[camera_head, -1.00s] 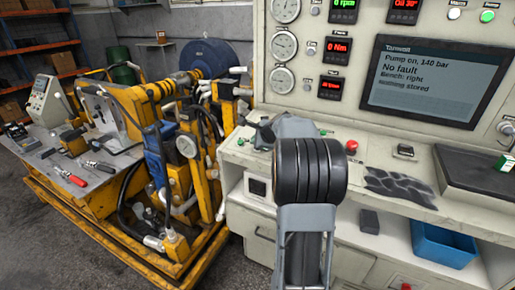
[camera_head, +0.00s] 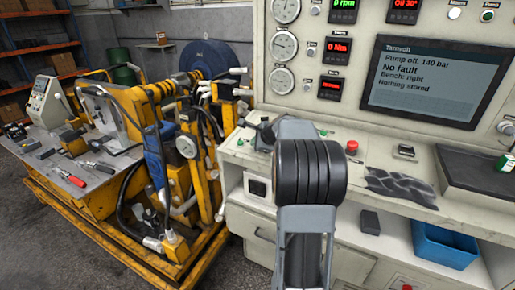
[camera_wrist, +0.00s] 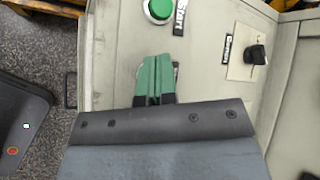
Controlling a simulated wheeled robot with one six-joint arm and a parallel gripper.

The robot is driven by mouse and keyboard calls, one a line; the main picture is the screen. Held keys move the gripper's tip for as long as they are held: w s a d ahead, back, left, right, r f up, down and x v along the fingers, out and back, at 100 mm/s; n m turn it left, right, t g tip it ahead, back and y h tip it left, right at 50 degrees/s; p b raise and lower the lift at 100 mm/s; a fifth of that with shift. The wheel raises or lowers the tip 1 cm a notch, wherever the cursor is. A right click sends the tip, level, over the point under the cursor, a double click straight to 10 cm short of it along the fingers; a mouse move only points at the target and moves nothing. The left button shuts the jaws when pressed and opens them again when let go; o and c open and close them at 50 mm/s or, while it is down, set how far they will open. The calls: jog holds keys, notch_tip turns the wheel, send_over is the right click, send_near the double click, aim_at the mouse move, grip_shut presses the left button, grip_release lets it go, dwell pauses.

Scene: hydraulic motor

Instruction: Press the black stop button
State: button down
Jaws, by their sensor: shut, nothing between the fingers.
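My gripper (camera_wrist: 155,80) shows in the wrist view as two green fingers closed together, with nothing between them. Its tips are close to the pale panel, just below the round green button (camera_wrist: 158,9) labelled START. I cannot make out the black stop button; the fingers may hide it, and I cannot tell whether they touch it. In the head view my arm hides the fingers and that patch of panel. The screen (camera_head: 425,85) reads "Pump off, 140 bar", "No fault", "Bench: right", "Nothing stored".
A black knob (camera_wrist: 255,54) on a cream plate sits right of the fingers. A red button (camera_head: 352,147) and a dark grey patterned mat (camera_head: 400,186) are on the console ledge. A blue bin (camera_head: 445,246) stands below. The yellow test bench (camera_head: 130,240) is at left.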

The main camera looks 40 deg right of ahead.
aim_at(255, 153)
jog(key=shift+r, duration=0.1)
dwell(0.3)
jog(key=shift+s+a+r+p, duration=0.1)
jog(key=shift+r+p, duration=0.55)
jog(key=shift+p, duration=0.1)
jog(key=shift+r, duration=0.1)
jog(key=shift+s+a+r+p, duration=0.1)
jog(key=shift+a+r+p, duration=0.1)
jog(key=shift+r+p, duration=0.95)
jog(key=shift+s+a+r+p, duration=0.1)
jog(key=shift+a+r+p, duration=0.05)
jog(key=shift+r+p, duration=0.95)
jog(key=shift+r, duration=0.1)
